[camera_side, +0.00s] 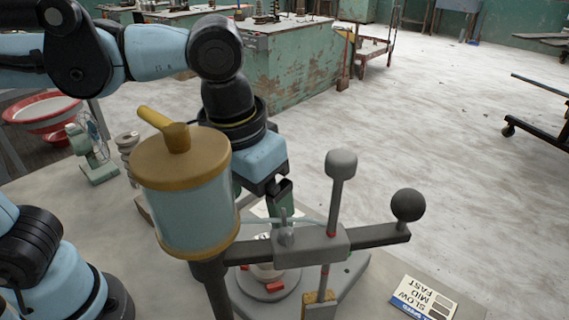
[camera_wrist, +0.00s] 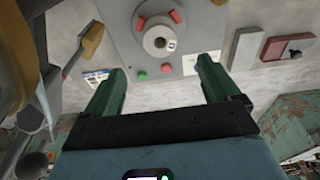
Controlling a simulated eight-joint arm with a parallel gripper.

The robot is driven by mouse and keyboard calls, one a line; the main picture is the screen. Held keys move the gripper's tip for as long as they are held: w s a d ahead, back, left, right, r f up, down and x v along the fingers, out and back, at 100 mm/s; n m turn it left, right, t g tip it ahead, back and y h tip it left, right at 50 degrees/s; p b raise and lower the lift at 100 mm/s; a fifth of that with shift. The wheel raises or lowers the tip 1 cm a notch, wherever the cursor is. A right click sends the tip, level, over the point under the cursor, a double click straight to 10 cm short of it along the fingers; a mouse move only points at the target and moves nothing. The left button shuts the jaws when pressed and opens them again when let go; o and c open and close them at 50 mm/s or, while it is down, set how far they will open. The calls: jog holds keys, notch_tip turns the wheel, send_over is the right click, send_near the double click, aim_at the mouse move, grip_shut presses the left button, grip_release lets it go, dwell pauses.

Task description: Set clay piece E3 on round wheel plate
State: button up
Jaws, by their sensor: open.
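The round wheel plate (camera_side: 258,309) is a grey disc with red blocks around its edge. It also shows in the wrist view (camera_wrist: 140,17). A pale, short cylindrical piece (camera_wrist: 155,43) with a dark hole and a small marked label sits at the plate's middle; the label is too small to read. In the side view its pale side (camera_side: 264,272) shows partly under the grey crossbar. My gripper (camera_wrist: 160,75) is open, its two green fingers apart with nothing between them. In the side view my gripper (camera_side: 280,205) is above the plate, its fingertips partly hidden by the crossbar.
A speed card (camera_side: 424,299) lies at the right.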

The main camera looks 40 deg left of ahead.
jog(key=w+a+f+t, duration=0.2)
jog(key=a+f, duration=0.1)
jog(key=a, duration=0.5)
jog(key=w+a+f+t, duration=0.2)
jog(key=a+f+t, duration=0.1)
jog(key=a, duration=0.6)
jog(key=shift+w, duration=0.15)
